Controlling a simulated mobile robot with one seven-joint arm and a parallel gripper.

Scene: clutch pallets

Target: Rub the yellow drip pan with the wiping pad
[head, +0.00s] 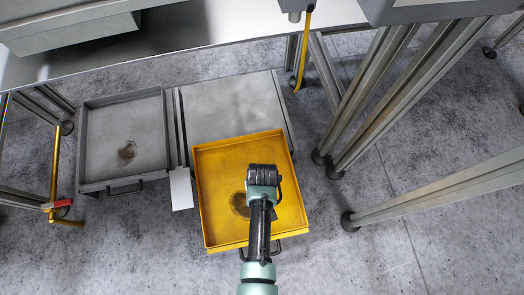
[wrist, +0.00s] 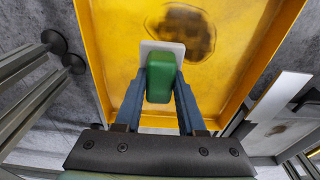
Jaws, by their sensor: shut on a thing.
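The yellow drip pan (head: 222,165) is a shallow square tray low over the floor in the head view, with a dark round stain (head: 240,205) on its bottom. My arm reaches over the pan and hides part of it, including most of my gripper. In the wrist view my gripper (wrist: 161,82) is shut on the green grip of the wiping pad (wrist: 160,80). The pad's pale face shows beyond the fingertips, beside the stain (wrist: 190,30) and overlapping its edge in the picture. I cannot tell whether the pad touches the pan bottom.
A grey pan (head: 100,150) with a similar stain stands to the left. A white label plate (head: 181,190) lies between the pans. A grey panel (head: 232,105) lies behind the yellow pan. A grey bench edge (head: 190,48) overhangs the back. Metal legs (head: 400,100) stand at right.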

